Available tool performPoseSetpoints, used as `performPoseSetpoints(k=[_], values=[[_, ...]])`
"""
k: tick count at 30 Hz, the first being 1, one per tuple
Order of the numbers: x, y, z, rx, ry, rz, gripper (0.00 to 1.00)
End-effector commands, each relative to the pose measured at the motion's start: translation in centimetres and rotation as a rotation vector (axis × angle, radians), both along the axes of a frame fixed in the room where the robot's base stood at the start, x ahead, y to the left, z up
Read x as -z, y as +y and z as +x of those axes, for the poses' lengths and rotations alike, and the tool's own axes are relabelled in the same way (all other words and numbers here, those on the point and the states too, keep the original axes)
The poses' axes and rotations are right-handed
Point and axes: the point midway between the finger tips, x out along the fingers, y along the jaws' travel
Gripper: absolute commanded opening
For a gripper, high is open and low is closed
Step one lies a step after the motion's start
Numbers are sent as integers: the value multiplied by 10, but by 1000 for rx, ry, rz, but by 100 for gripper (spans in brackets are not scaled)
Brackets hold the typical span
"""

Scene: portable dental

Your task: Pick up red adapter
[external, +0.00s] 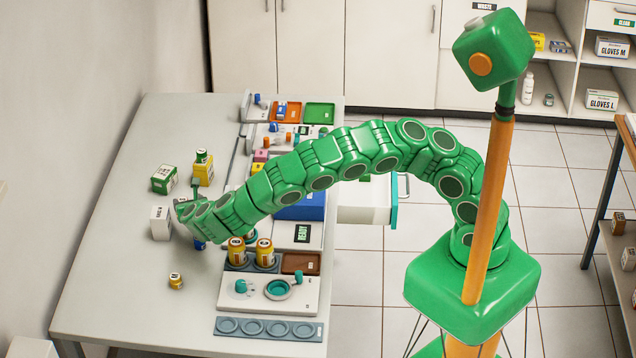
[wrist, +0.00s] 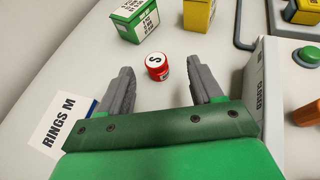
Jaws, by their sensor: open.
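The red adapter (wrist: 158,71) shows in the wrist view as a small red cylinder with a white top marked S. It stands upright on the table, just ahead of my gripper and roughly between the lines of its fingers. My gripper (wrist: 163,88) is open and empty, with its two grey fingers spread apart and not touching the red adapter. In the external view my arm reaches left across the table, and the gripper end hides the red adapter there.
A green box (wrist: 135,19) and a yellow box (wrist: 198,14) stand beyond the red adapter. A white box marked RINGS M (wrist: 62,127) is at left, close to my gripper. A white block marked CLOSED (wrist: 262,82) is close at right. The table (external: 120,240) is bare at front left.

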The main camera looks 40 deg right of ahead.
Motion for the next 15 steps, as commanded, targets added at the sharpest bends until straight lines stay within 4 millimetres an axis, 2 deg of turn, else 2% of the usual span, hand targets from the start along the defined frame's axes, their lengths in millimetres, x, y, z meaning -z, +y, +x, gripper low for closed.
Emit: performPoseSetpoints(k=[5,15], values=[[6,12,-4,-27,6,-7,65],[18,3,16,-27,9,-8,65]])
